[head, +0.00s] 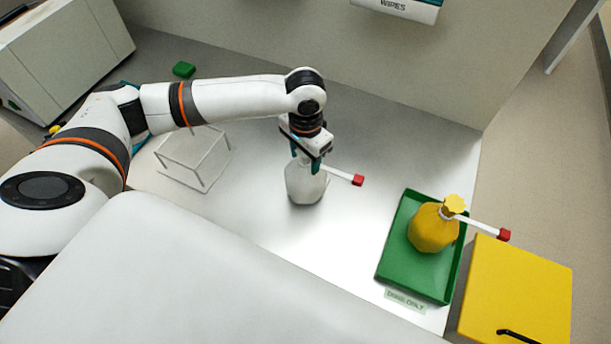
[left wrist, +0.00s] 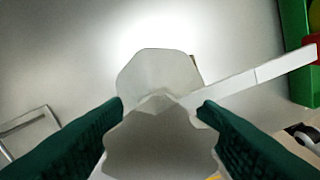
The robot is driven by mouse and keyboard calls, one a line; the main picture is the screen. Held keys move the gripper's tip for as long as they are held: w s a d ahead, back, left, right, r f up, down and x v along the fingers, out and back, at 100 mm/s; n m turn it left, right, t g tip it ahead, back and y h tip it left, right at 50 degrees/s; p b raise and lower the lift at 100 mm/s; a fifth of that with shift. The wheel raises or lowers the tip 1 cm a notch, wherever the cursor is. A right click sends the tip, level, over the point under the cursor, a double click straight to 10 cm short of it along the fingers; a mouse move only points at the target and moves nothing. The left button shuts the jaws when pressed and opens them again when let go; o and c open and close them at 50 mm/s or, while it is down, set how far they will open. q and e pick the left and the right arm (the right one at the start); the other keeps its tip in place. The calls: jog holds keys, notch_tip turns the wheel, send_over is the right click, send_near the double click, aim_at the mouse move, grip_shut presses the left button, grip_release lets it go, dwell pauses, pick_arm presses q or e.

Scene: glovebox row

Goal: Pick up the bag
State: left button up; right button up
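A pale grey-white bag (head: 305,185) stands on the grey bench near the middle of the head view. A white strip with a red end (head: 358,180) sticks out from its neck to the right. My left gripper (head: 306,162) is above the bag, pointing down, with its teal fingers at the bag's top. In the left wrist view the bag (left wrist: 155,75) shows between the two spread fingers (left wrist: 162,104), its gathered top nearest the camera. The fingers look open, one on each side of the top. My right gripper is not in view.
A green tray (head: 384,262) at the right holds a yellow bag (head: 432,230) with a similar red-ended strip. A yellow box (head: 520,290) stands beside it. A wire frame (head: 205,160) is left of the gripper, and a small green block (head: 184,69) lies farther back.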

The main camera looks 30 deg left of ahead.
pick_arm(q)
grip_shut()
